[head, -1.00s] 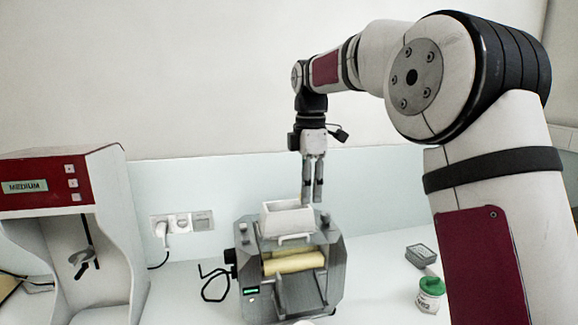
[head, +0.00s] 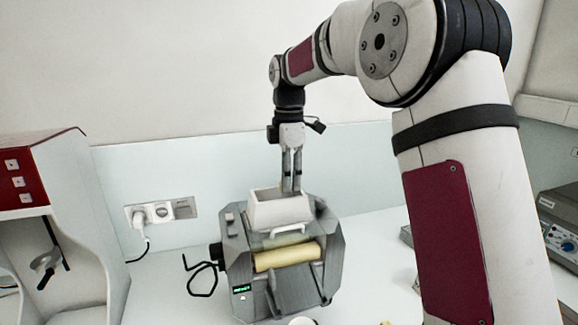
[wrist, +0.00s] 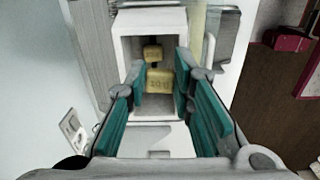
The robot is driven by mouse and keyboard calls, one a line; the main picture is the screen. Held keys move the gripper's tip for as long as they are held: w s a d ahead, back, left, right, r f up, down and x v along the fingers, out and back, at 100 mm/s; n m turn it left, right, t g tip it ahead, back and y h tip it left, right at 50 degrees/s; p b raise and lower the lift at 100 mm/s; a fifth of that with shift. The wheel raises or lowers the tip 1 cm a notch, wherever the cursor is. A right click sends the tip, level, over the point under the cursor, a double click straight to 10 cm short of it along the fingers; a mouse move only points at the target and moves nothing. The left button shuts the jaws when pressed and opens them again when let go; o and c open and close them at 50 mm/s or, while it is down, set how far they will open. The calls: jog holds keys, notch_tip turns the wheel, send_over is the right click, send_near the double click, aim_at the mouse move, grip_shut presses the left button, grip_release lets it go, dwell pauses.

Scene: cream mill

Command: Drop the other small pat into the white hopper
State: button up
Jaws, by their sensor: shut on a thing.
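The white hopper (head: 278,212) sits on top of the grey mill, above its yellow roller. My gripper (head: 291,188) points down at the hopper's opening, toward its right side in the head view. In the wrist view the gripper (wrist: 160,84) is shut on a small yellow pat (wrist: 159,83) with stamped marks, held between its teal fingers over the hopper (wrist: 122,48). Another small yellow pat (wrist: 152,53) shows beyond it inside the hopper. The head view does not show either pat; the hopper wall and fingers hide them.
The mill (head: 238,255) stands on a white bench with a black crank or cable at its left. A red-and-white machine (head: 95,200) stands at the left, wall sockets (head: 160,212) behind. A grey instrument (head: 560,235) is at the far right. The bench beside the mill is mostly clear.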

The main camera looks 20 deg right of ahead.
jog(key=shift+f, duration=0.55)
jog(key=o, duration=0.8)
jog(key=shift+r, duration=0.1)
notch_tip(320, 180, up, 12)
jog(key=shift+f, duration=0.1)
jog(key=shift+s, duration=0.1)
